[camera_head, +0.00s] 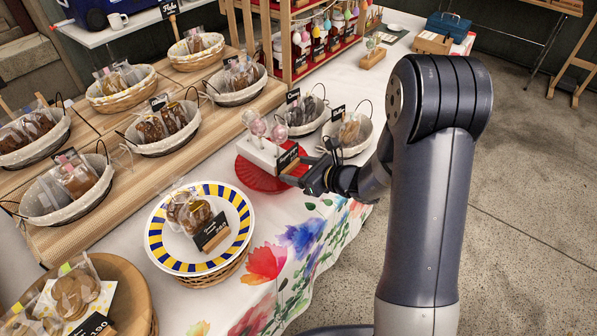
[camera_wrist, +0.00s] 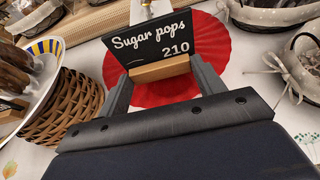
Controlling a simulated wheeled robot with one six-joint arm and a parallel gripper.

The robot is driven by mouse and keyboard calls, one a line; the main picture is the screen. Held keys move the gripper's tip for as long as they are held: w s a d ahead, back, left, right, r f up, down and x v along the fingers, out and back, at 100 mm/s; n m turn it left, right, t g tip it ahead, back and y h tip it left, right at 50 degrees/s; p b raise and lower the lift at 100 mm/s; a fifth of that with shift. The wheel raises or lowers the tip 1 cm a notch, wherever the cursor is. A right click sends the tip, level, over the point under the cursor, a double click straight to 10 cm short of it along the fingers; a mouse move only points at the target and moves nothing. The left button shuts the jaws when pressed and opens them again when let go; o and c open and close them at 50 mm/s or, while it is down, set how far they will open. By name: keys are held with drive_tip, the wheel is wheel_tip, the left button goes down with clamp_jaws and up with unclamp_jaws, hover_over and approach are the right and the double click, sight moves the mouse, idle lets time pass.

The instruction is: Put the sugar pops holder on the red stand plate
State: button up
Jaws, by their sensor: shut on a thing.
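The sugar pops holder, a black card reading "Sugar pops 210" in a wooden base (camera_head: 295,166), is in my gripper (camera_head: 304,176). In the wrist view the holder's wooden base (camera_wrist: 160,69) sits between the two fingers, card upright and lettering towards me. The red stand plate (camera_head: 262,180) lies under and around it; it also shows in the wrist view (camera_wrist: 222,48). The holder is over the plate's right front part in the head view; whether it touches the plate I cannot tell. A white block (camera_head: 258,150) with wrapped pops stands on the plate behind the card.
A blue-and-yellow rimmed plate (camera_head: 160,249) on a wicker base stands left and nearer. Lined baskets (camera_head: 347,152) stand just behind the red plate. Wooden steps with more baskets fill the left. The flowered cloth in front is clear.

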drive_tip(key=shift+f, duration=0.55)
drive_tip(key=shift+f, duration=0.2)
drive_tip(key=o, duration=1.2)
drive_tip(key=shift+r, duration=0.1)
drive_tip(key=shift+r, duration=0.15)
drive_tip(key=v, duration=1.2)
